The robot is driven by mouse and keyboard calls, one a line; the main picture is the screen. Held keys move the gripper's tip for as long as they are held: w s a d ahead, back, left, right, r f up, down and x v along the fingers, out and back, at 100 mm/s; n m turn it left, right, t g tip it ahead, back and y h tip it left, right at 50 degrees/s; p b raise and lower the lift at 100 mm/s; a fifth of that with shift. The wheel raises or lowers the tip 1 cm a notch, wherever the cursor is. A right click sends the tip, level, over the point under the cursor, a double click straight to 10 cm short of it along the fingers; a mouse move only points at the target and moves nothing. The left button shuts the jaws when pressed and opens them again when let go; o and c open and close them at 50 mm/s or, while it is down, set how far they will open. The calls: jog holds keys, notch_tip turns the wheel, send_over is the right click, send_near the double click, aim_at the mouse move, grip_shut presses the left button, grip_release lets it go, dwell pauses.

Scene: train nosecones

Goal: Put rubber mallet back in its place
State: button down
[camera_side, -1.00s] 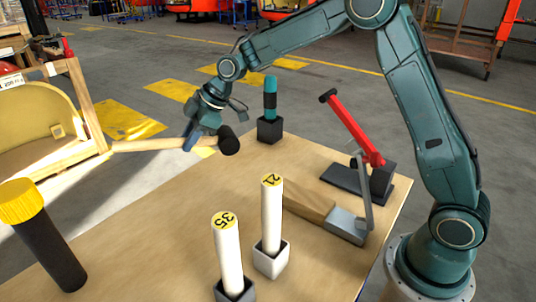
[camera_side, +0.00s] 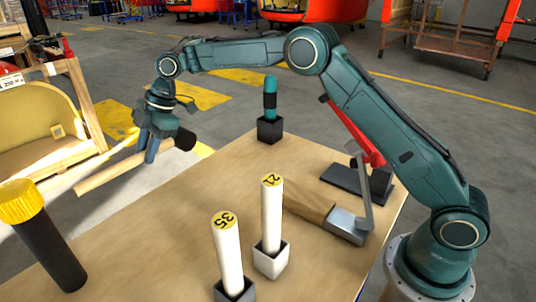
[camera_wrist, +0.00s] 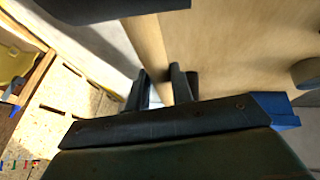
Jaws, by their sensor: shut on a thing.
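The rubber mallet has a pale wooden handle (camera_side: 112,174) and a black head (camera_side: 185,140). My gripper (camera_side: 152,155) is shut on the handle close to the head and holds it in the air over the far left edge of the table. The handle lies slantwise, its free end toward the lower left, the head to the right. In the wrist view the handle (camera_wrist: 148,40) runs up from between my fingers (camera_wrist: 160,88). The head is mostly hidden there. I cannot tell which spot is the mallet's place.
A yellow-capped black cylinder (camera_side: 45,245) stands left.

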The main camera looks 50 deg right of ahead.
jog(key=shift+f, duration=0.2)
dwell(0.6)
jog(key=shift+f, duration=6.4)
jog(key=shift+f, duration=0.1)
jog(key=c, duration=1.1)
grip_release()
jog(key=shift+c, duration=0.2)
jog(key=shift+f, duration=0.1)
